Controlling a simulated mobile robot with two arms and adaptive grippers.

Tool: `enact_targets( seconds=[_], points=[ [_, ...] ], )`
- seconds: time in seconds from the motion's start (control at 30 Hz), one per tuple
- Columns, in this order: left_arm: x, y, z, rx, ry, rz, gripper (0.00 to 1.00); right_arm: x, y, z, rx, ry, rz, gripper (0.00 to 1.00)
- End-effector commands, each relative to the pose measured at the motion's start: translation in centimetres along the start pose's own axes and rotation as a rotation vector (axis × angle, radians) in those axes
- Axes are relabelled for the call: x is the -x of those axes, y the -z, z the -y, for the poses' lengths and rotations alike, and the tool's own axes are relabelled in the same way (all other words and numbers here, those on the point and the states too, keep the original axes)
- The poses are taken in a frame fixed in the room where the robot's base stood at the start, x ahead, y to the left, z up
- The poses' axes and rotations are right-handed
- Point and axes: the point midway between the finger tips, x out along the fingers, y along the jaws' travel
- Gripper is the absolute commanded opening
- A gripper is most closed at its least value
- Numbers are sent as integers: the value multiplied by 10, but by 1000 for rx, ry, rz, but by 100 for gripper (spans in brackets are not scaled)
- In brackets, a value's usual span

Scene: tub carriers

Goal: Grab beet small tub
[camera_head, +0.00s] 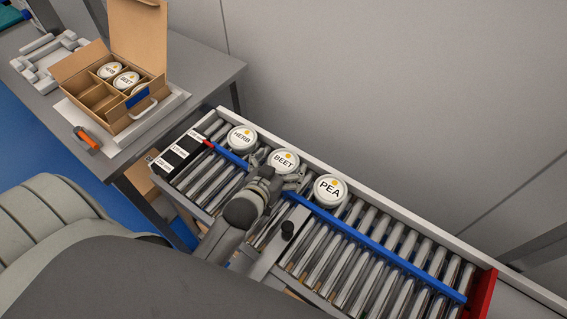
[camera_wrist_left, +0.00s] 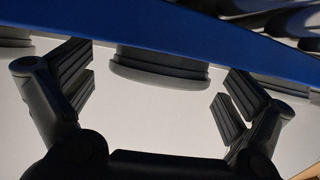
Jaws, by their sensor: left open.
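The beet small tub (camera_head: 284,161) is a round white tub with a BEET label on its lid, standing on the roller conveyor between the herb tub (camera_head: 242,138) and the pea tub (camera_head: 329,189). My left gripper (camera_head: 279,174) is open at the near side of the beet tub, partly covering its lower side. In the left wrist view, a tub (camera_wrist_left: 160,67) shows between the spread fingers (camera_wrist_left: 158,92), with clear gaps to both. I cannot tell that the fingers touch it. My right gripper is not in view.
A blue rail (camera_head: 375,243) runs along the rollers, and a red end stop (camera_head: 481,296) closes the right end. An open cardboard carton (camera_head: 130,44) with divided compartments holds several tubs on the grey table (camera_head: 215,70). An orange-handled tool (camera_head: 87,139) lies near it.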

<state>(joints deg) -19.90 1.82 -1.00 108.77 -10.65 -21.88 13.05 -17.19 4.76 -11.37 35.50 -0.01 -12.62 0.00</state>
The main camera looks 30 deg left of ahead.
Motion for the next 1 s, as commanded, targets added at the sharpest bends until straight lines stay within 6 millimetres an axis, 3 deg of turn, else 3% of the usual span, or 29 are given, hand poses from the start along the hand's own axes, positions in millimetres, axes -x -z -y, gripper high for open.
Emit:
enact_targets(
  seconds=[0.17,0.57,1.0],
  points=[
    [0,0,0,0,0,0,99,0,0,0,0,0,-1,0],
    [0,1,0,0,0,-3,49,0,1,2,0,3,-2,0],
    [4,9,0,-1,0,-4,49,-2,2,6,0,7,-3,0]
  ],
)
